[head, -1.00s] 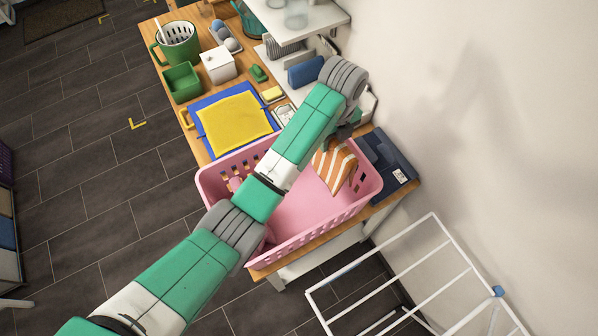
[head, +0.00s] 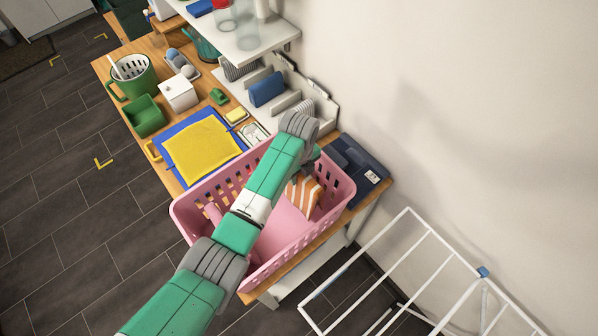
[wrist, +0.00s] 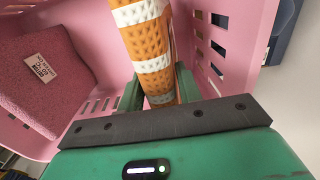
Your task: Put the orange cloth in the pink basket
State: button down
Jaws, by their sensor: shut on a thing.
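The orange cloth (head: 303,194) has white stripes and hangs from my gripper within the outline of the pink basket (head: 330,222). In the wrist view the cloth (wrist: 146,45) runs up from between the green fingers of my gripper (wrist: 158,92), which is shut on it. The basket wall (wrist: 95,25) surrounds the cloth in that view. I cannot tell whether the cloth's lower end touches the basket floor. In the head view my arm hides the fingers and part of the basket.
A folded pink towel (wrist: 40,80) with a label lies in the basket. A dark blue case (head: 356,170) sits right of the basket. A yellow cloth on a blue mat (head: 170,158) lies to the left. A white drying rack (head: 390,235) stands at the lower right.

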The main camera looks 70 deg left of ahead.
jog(key=shift+f+b, duration=0.4)
jog(key=shift+f, duration=0.15)
jog(key=c, duration=1)
grip_release()
jog(key=shift+o, duration=0.2)
notch_tip(320, 180, up, 13)
jog(key=shift+r, duration=0.15)
